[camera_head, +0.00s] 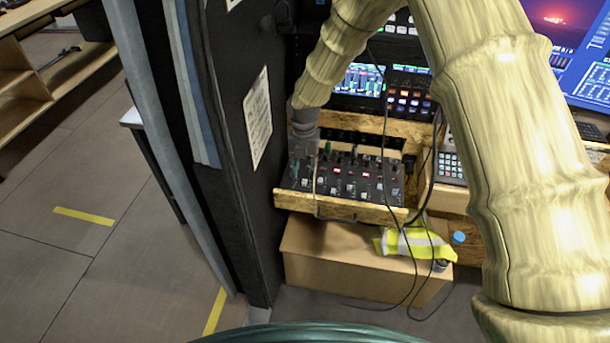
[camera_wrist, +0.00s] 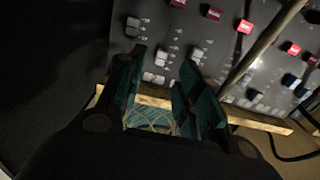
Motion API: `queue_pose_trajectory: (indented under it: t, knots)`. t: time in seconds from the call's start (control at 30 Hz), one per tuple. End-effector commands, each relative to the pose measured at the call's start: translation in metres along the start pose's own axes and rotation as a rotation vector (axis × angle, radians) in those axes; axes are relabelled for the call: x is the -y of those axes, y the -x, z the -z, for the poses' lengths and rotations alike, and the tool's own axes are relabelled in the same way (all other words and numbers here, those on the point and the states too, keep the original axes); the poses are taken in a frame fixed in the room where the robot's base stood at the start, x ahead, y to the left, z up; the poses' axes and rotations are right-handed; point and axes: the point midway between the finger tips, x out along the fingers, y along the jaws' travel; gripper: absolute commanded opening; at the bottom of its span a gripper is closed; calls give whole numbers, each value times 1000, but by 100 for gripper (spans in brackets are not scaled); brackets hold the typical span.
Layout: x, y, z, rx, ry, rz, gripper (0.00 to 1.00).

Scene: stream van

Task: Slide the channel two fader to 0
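The dark mixer panel (camera_head: 345,187) sits on a pulled-out wooden drawer (camera_head: 340,207) in the head view. It also shows in the wrist view (camera_wrist: 185,20), with red buttons and pale grey caps. My gripper (camera_head: 318,158) is over the panel's left part in the head view. In the wrist view its two teal fingers (camera_wrist: 158,90) are apart, with pale grey caps (camera_wrist: 160,58) showing between and beyond them. I see nothing held, and cannot tell whether the fingers touch the panel. I cannot make out which control is the channel two fader or its setting.
A black wall panel (camera_head: 245,130) stands close to the left of my gripper. Black cables (camera_head: 428,190) hang at the drawer's right. A cardboard box (camera_head: 340,255) with a yellow vest (camera_head: 412,243) is below. A tan strip (camera_wrist: 262,45) crosses the panel in the wrist view.

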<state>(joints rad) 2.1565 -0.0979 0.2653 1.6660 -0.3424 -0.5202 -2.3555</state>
Motion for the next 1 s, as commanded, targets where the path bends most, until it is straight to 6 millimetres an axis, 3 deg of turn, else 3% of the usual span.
queue_pose_trajectory:
  t: [0.1, 0.4, 0.83, 1.0]
  knots:
    - [1, -17, 0, -5, -1, 2, 35]
    - [2, -45, -1, -3, -4, 1, 35]
    - [2, -51, -1, -2, -4, 0, 35]
    - [2, -51, -1, -2, -4, 0, 4]
